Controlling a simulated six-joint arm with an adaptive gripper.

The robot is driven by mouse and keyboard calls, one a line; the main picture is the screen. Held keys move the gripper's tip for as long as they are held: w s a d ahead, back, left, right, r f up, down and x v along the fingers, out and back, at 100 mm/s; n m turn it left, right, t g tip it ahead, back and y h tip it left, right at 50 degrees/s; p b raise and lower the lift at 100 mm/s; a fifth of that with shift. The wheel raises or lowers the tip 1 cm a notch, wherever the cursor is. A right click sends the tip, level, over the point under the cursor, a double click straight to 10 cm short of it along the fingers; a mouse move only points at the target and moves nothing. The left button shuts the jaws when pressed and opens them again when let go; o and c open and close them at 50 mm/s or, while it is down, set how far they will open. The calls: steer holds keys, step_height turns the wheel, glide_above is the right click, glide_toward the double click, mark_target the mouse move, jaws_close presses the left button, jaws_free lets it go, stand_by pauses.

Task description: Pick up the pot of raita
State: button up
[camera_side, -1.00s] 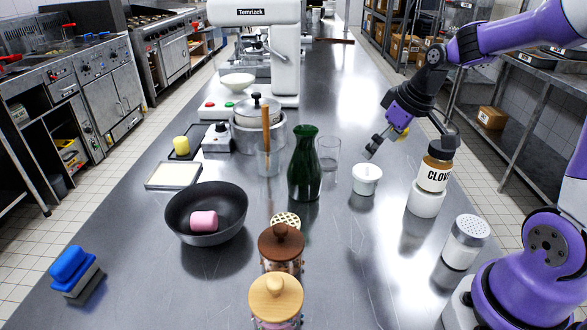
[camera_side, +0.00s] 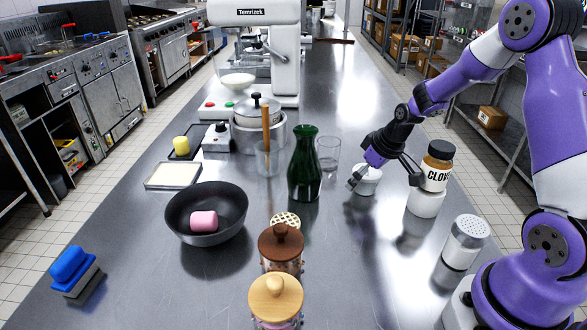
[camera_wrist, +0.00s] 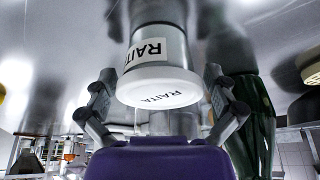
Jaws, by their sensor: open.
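The pot of raita (camera_side: 368,183) is a small white lidded pot standing on the steel counter, partly hidden by my gripper in the side view. In the wrist view the pot (camera_wrist: 160,82) shows RAITA on its side label and on its lid. My gripper (camera_side: 382,178) is low over the counter at the pot. In the wrist view the open fingers (camera_wrist: 158,95) lie on either side of the pot, with gaps between them and it. I cannot tell whether any part touches it.
The clove jar (camera_side: 436,170) on a white base stands close to the right of my gripper. A green bottle (camera_side: 305,165) and a clear glass (camera_side: 328,155) stand to the left. A shaker (camera_side: 465,242) is nearer the front right. The counter in front of the pot is clear.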

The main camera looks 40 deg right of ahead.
steer(key=c, duration=1.1)
